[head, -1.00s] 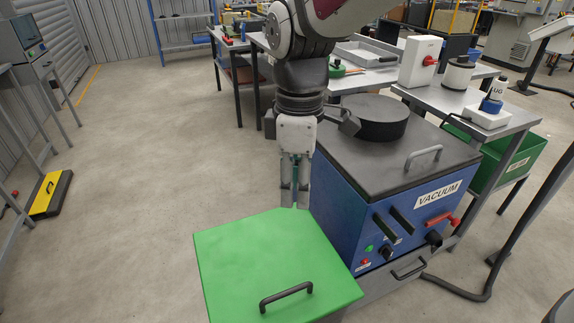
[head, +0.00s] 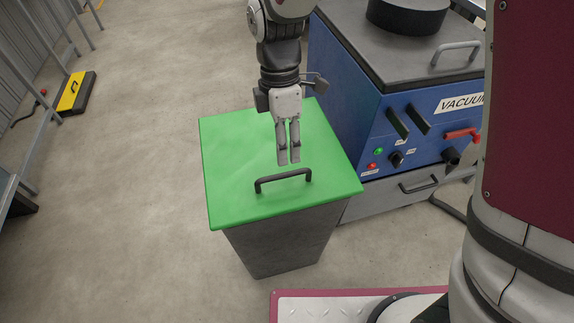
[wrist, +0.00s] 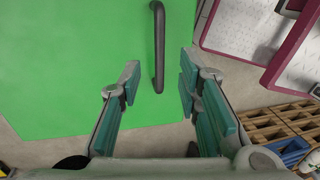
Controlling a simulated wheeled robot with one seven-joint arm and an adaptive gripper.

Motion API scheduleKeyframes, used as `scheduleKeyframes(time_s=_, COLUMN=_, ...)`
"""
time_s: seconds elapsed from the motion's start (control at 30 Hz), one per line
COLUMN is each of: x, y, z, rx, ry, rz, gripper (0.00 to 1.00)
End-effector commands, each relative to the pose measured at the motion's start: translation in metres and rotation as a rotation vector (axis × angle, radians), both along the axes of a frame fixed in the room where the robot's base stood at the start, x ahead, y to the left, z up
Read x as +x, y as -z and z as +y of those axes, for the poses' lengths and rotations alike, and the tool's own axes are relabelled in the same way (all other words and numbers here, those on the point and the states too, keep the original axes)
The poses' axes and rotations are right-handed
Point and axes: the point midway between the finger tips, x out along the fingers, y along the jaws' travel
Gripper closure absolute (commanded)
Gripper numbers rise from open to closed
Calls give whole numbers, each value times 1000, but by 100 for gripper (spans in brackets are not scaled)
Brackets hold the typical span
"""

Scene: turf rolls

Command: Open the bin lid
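The bin (head: 280,240) is dark grey with a flat green lid (head: 235,165), which lies shut on top. A black bar handle (head: 283,177) stands on the lid near its front edge. My gripper (head: 288,161) points down over the lid, just behind the handle and apart from it.
A blue vacuum machine (head: 350,100) with a dark top stands close behind and right of the bin. A yellow and black block (head: 76,92) lies on the floor at the left. Pallets (wrist: 265,130) show in the wrist view. The floor left of the bin is clear.

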Motion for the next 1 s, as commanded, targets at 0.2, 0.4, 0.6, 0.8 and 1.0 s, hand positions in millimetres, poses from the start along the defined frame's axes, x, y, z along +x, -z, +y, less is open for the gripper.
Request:
scheduleKeyframes(time_s=0.2, x=-8, y=39, z=-2, rx=-1, ry=0, rz=2, gripper=69)
scheduleKeyframes(time_s=0.4, x=-10, y=55, z=-3, rx=0, ry=0, rz=0, gripper=69)
scheduleKeyframes(time_s=0.6, x=-11, y=58, z=-3, rx=0, ry=0, rz=-1, gripper=69)
scheduleKeyframes(time_s=0.8, x=-11, y=57, z=-3, rx=0, ry=0, rz=-1, gripper=80)
scheduleKeyframes(time_s=1.0, x=-11, y=57, z=-3, rx=0, ry=0, rz=-1, gripper=100)
